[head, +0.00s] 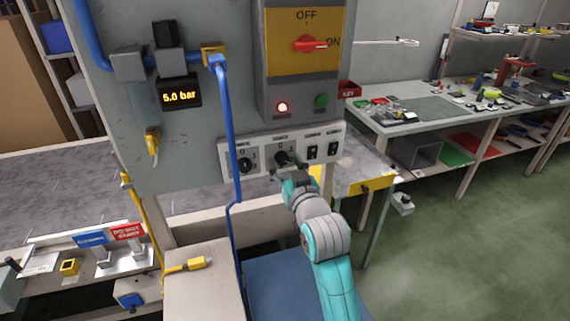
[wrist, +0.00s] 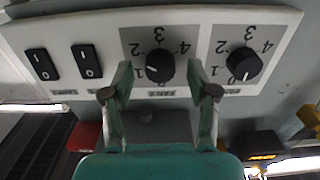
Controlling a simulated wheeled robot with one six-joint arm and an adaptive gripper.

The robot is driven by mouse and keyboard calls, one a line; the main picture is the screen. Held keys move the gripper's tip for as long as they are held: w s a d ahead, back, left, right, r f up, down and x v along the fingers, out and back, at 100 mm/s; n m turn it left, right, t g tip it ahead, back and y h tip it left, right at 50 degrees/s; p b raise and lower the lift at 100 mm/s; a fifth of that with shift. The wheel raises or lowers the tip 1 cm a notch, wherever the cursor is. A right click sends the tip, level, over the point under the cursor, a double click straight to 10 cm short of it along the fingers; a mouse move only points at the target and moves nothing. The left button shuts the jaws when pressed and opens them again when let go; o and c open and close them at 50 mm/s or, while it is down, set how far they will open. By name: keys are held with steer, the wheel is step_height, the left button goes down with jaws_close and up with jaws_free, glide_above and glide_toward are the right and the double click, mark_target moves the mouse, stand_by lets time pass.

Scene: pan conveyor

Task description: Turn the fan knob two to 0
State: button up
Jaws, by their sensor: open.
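The fan panel (head: 263,159) has two black dial knobs. The right one in the head view, taken as fan knob two (head: 283,158), shows at left in the wrist view (wrist: 153,68), which is upside down. Its pale mark appears to point near 1. The other knob (head: 244,165) is at right in the wrist view (wrist: 244,65), its mark towards 0. My gripper (wrist: 160,80) is open, its fingers on either side of fan knob two with visible gaps. I cannot tell how far the tips are from the panel face. The small labels are unreadable.
Two black rocker switches (head: 312,152) sit right of the knobs on the same panel. Above are a red-handled main switch (head: 309,44) and red and green lights. A blue pipe (head: 229,130) runs down the cabinet, crossing the panel's left part.

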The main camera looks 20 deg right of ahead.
steer(key=shift+w, duration=0.4)
jaws_close()
